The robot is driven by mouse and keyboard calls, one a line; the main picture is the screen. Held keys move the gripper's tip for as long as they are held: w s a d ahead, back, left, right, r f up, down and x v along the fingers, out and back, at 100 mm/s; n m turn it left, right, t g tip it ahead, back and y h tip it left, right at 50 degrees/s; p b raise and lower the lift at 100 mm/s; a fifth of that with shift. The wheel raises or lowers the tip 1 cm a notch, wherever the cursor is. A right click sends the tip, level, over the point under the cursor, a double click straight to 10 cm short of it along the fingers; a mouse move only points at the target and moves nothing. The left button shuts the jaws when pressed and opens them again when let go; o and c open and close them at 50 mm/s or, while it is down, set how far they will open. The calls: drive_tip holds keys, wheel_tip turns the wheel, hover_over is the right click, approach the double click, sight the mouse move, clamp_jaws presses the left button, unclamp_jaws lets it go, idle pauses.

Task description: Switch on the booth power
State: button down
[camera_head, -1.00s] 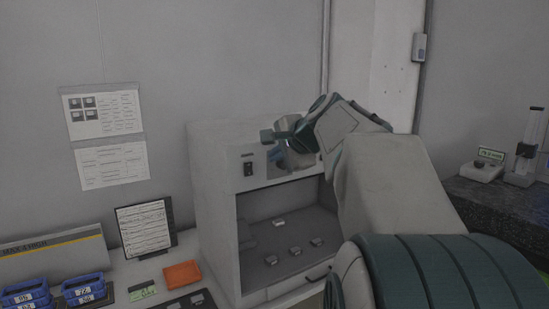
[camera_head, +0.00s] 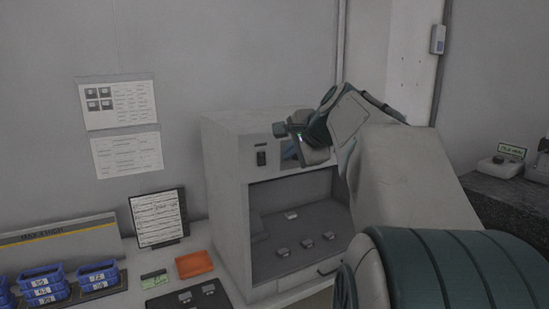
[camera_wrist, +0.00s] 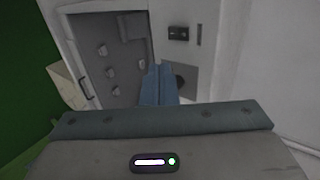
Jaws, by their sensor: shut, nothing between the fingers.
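The booth (camera_head: 225,190) is a pale box with an open-fronted chamber, standing on the bench. A small black switch (camera_head: 261,158) sits on its upper front, left of my gripper (camera_head: 290,152). In the wrist view the switch (camera_wrist: 178,33) shows on the pale front panel, beyond and slightly right of my fingertips. There my gripper (camera_wrist: 160,70) shows blue fingers that are shut and empty, in front of the booth front. They look apart from the switch. Which way the switch is set is too small to tell. My wrist hides part of the booth's upper right front.
Several small pieces (camera_head: 308,243) lie inside the chamber. An orange item (camera_head: 194,264), a document stand (camera_head: 158,219) and blue bins (camera_head: 42,284) stand on the bench to the left. A dark stone surface (camera_head: 500,204) is at right. The wall above the booth is clear.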

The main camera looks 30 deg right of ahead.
drive_tip(key=p, duration=0.2)
approach(262, 165)
drive_tip(key=x, duration=0.5)
drive_tip(key=shift+w+f, duration=0.35)
drive_tip(key=shift+w, duration=0.25)
